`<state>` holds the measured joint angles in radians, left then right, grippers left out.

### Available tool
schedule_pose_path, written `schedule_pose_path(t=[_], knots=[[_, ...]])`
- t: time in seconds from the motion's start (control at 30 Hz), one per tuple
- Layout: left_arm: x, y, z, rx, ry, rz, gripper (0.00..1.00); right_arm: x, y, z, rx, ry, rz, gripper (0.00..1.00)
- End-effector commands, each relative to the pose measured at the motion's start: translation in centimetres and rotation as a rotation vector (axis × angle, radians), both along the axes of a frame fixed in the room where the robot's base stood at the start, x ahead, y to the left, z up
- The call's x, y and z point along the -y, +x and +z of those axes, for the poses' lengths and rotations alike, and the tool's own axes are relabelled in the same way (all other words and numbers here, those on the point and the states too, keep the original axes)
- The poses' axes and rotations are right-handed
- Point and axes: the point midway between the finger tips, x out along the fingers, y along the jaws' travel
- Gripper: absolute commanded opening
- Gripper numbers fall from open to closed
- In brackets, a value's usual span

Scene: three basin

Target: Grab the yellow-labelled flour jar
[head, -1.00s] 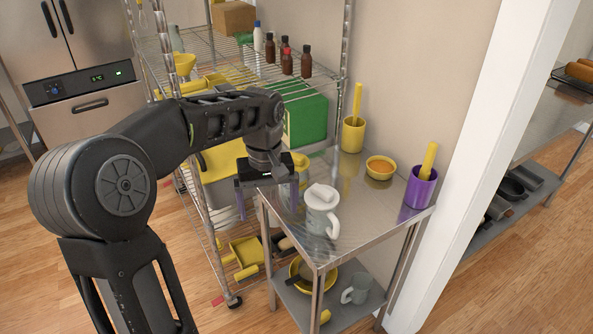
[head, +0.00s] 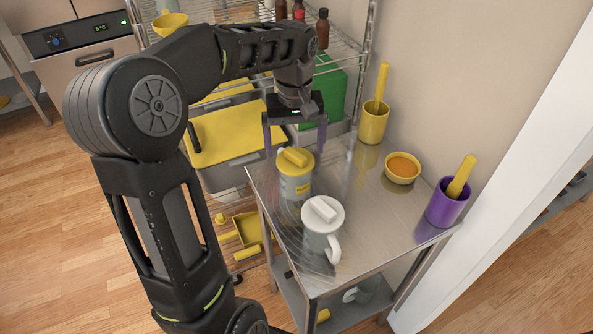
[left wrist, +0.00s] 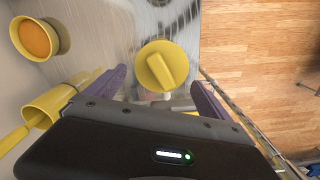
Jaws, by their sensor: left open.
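The flour jar (head: 295,187) stands upright on the steel table (head: 365,225), near its left edge. It has a pale grey body, a yellow lid with a raised grip, and a yellow label. In the left wrist view its round yellow lid (left wrist: 160,67) shows from above. My left gripper (head: 295,145) is open and empty. Its purple fingers point down just behind and above the jar in the head view. In the left wrist view the fingers (left wrist: 156,90) spread to either side, with the lid ahead of the gap. My right gripper is not in view.
A white-lidded jug (head: 321,235) stands close in front of the jar. A yellow bowl (head: 402,168), a yellow holder (head: 373,122) and a purple holder (head: 447,205) stand towards the wall. A wire rack with yellow-lidded bins (head: 235,130) is behind left.

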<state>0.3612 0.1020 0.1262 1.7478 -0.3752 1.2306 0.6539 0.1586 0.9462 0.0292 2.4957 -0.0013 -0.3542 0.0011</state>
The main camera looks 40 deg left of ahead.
Motion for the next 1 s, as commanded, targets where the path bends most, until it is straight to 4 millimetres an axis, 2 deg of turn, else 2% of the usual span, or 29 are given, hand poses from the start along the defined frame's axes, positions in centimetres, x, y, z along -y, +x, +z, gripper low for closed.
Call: schedule_pose_path(t=[0.17, 0.47, 0.8, 1.0], knots=[[0.0, 0.0, -0.1, 0.000, 0.000, 0.000, 0.93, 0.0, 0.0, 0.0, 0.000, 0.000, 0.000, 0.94], [0.0, 0.0, -2.6, -0.001, -0.001, 0.001, 0.93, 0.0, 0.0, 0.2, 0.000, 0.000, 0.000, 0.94], [0.0, 0.0, -2.9, -0.002, -0.001, 0.001, 0.93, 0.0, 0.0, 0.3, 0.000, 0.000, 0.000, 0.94], [0.0, -0.2, -5.2, -0.006, -0.001, 0.000, 0.93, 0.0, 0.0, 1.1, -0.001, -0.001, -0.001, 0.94]])
